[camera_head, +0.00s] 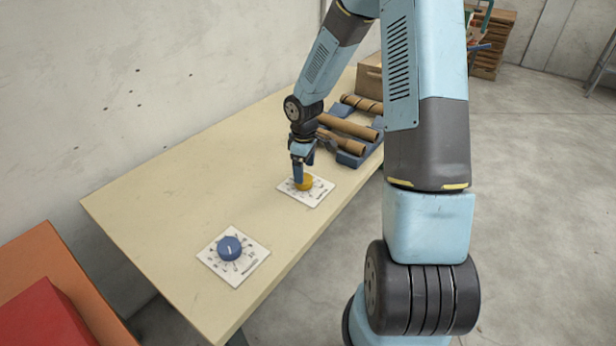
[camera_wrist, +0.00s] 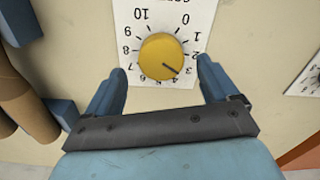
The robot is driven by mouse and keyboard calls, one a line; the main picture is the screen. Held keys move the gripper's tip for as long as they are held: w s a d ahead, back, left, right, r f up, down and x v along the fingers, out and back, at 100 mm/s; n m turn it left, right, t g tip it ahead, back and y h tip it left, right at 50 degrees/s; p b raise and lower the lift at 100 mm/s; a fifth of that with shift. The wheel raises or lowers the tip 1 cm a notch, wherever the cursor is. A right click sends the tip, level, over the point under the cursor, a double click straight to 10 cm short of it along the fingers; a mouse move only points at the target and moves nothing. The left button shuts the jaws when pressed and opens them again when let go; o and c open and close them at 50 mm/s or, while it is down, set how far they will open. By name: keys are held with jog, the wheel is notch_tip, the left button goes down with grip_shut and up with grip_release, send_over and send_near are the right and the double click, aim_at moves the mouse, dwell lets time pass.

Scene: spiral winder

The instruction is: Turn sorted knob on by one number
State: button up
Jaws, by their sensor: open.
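A yellow knob (camera_head: 305,183) sits on a white dial plate (camera_head: 318,192) on the table. In the wrist view the yellow knob (camera_wrist: 163,57) has a dark pointer line towards the lower right, between 3 and 4. Its plate (camera_wrist: 150,17) shows numbers around it; the printed name is cut off there. My gripper (camera_head: 299,176) points down at this knob. Its open fingers (camera_wrist: 164,75) show on either side of the knob's near edge; contact is not visible. A blue knob (camera_head: 229,248) sits on a second white plate (camera_head: 250,268) nearer the front. Both names are too small to read.
The beige table (camera_head: 170,190) stands along a wall, with clear top around the plates. Brown tubes (camera_head: 345,127) lie in blue holders (camera_head: 352,159) beyond the yellow knob. A red and orange object (camera_head: 60,290) stands at the lower left.

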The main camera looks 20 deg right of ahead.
aim_at(305, 178)
jog(key=shift+f, duration=2.1)
jog(key=c, duration=1)
jog(key=shift+d, duration=0.4)
jog(key=shift+c, duration=0.2)
jog(key=shift+a+r, duration=0.1)
jog(key=shift+a, duration=0.15)
